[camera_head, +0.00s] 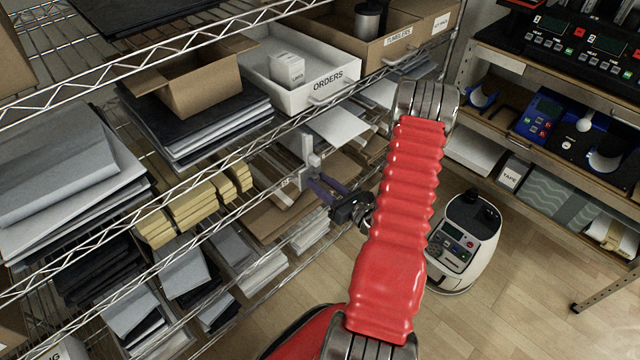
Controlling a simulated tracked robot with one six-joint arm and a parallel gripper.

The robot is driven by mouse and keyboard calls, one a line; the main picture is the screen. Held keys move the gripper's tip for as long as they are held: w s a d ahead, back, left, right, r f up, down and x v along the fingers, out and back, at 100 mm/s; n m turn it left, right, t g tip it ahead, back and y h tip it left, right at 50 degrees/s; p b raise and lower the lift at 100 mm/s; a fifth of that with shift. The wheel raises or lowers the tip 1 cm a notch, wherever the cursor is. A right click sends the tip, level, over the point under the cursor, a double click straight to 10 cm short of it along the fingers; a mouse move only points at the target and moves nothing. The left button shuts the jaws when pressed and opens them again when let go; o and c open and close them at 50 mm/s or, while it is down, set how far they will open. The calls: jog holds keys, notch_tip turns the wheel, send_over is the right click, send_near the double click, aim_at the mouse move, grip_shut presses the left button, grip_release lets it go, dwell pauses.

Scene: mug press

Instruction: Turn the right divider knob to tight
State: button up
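My gripper (317,181) is at the middle shelf, left of my red arm, with its dark purple fingers pointing up and left. The two fingers look parted. Their tips are at the foot of a light grey upright divider piece (307,150). Whether they touch or hold a knob there is too small to tell. No knob or tight marking can be made out. Another pale divider piece (283,190) lies further left, among flat cardboard sheets.
The wire shelf edge (215,225) runs diagonally close by my gripper. Yellow bundles (193,207) sit to the left. A white ORDERS bin (300,88) stands on the shelf above. A white machine (463,240) stands on the floor to the right.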

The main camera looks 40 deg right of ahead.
jog(key=c, duration=0.7)
jog(key=shift+a, duration=0.1)
jog(key=shift+c, duration=0.2)
jog(key=shift+m, duration=1.5)
jog(key=m, duration=0.4)
jog(key=shift+d, duration=0.2)
jog(key=m, duration=0.7)
jog(key=shift+d+f, duration=0.1)
